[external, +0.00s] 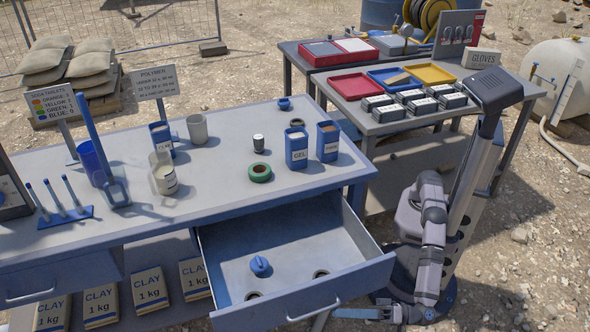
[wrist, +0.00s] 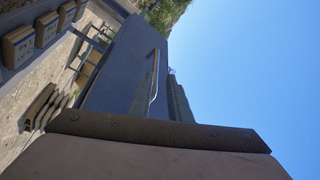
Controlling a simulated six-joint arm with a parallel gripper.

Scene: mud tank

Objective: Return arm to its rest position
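My arm (external: 432,230) stands at the right, folded down on its column beside the open drawer. My gripper (external: 345,313) is low, in front of and below the drawer's right corner, and points left. Its fingers are too small and partly covered to tell whether they are apart; I see nothing held in it. In the wrist view, part of my gripper crosses the bottom as a dark bar, with no clear fingertips.
The drawer (external: 340,283) is pulled out, with a blue knobbed piece (external: 260,266) inside; its handle (wrist: 154,76) shows sideways in the wrist view. The table (external: 225,170) carries cups and containers. A second table (external: 385,122) with trays stands behind my arm. Clay bags (external: 100,300) lie below.

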